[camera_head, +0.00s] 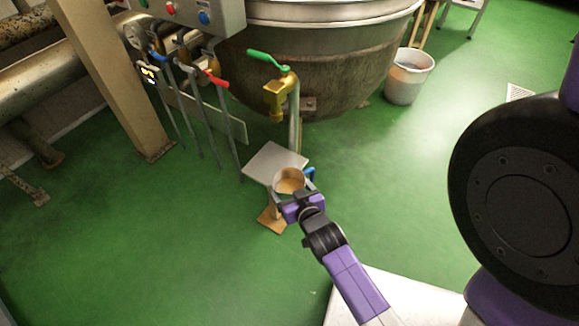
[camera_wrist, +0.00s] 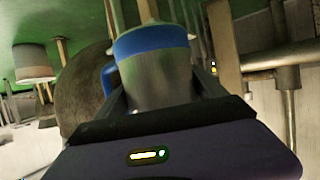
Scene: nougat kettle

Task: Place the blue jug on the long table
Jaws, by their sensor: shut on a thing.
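The blue jug (camera_head: 290,181) is a small metal-looking cup with a blue handle, open at the top with a tan inside. It is at the front edge of a small square stand (camera_head: 268,158); I cannot tell whether it rests on the stand or is held just clear of it. My gripper (camera_head: 297,195) is shut on the jug's near side. In the wrist view the jug (camera_wrist: 160,78) fills the space between my fingers, with its blue band and blue handle showing. I cannot make out the long table in either view.
A brass tap (camera_head: 279,95) with a green lever is just behind the stand. A large kettle (camera_head: 330,65) stands beyond it. Red and blue levers and pipes (camera_head: 190,90) are to the left, beside a beige post (camera_head: 110,75). A white bucket (camera_head: 408,76) stands at upper right. Green floor is open at left.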

